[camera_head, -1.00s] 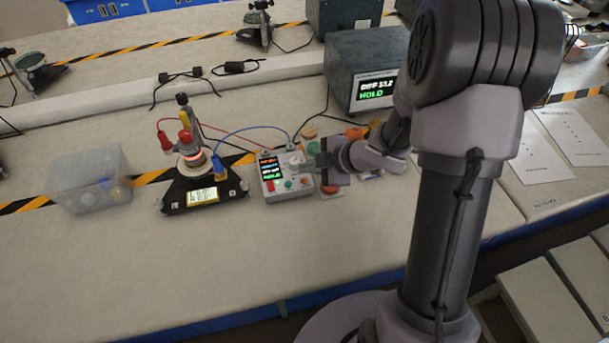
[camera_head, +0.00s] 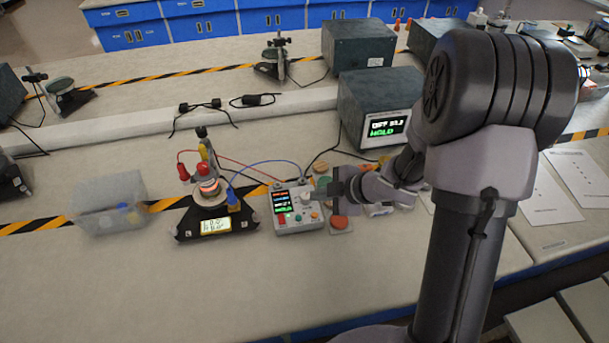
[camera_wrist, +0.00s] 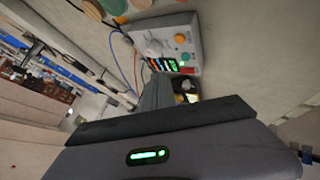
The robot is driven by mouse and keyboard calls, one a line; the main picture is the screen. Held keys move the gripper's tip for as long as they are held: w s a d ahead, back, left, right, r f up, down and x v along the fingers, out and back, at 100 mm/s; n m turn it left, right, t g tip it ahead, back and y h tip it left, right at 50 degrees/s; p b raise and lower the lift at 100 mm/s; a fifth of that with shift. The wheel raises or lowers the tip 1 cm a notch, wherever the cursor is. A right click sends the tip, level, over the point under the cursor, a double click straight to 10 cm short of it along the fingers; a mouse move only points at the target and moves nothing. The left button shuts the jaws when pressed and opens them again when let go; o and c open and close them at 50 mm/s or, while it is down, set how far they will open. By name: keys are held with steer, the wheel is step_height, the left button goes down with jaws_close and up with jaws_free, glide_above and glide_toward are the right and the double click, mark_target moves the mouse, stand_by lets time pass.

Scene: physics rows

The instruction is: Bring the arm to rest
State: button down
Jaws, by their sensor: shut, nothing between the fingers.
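My gripper (camera_head: 338,186) is shut and empty. In the head view it hangs over the bench, just right of the small grey control box (camera_head: 298,208), in front of the dark instrument. My arm bends down to it from the right. In the wrist view the gripper's dark fingers (camera_wrist: 157,92) point toward the control box (camera_wrist: 168,40), with its knob, buttons and lit display. I cannot tell how much clearance there is between fingers and box.
A black device with a lit display (camera_head: 213,222) and wires stands left of the box. A clear bin (camera_head: 108,205) is farther left. A dark instrument reading HOLD (camera_head: 380,108) stands behind. Coloured discs (camera_head: 339,223) lie near the gripper. The front of the bench (camera_head: 240,285) is clear.

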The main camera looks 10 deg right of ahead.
steer(key=w+d+r+m+t+h, duration=0.25)
steer(key=d+r+m+h, duration=0.2)
steer(key=r, duration=0.35)
steer(key=s+d+r+m+h, duration=0.3)
steer(key=s+r+m+h, duration=0.1)
steer(key=s+r+m, duration=0.6)
steer(key=s+a+r+m+g+y, duration=0.1)
steer(key=s+a+m+y, duration=0.1)
steer(key=s+a, duration=0.4)
steer(key=s+a+r+m+g+y, duration=0.1)
steer(key=s+a+m, duration=0.4)
steer(key=s, duration=0.5)
steer(key=shift+a+r+g+y, duration=0.4)
steer(key=shift+a+g+y, duration=0.25)
steer(key=shift+g, duration=0.1)
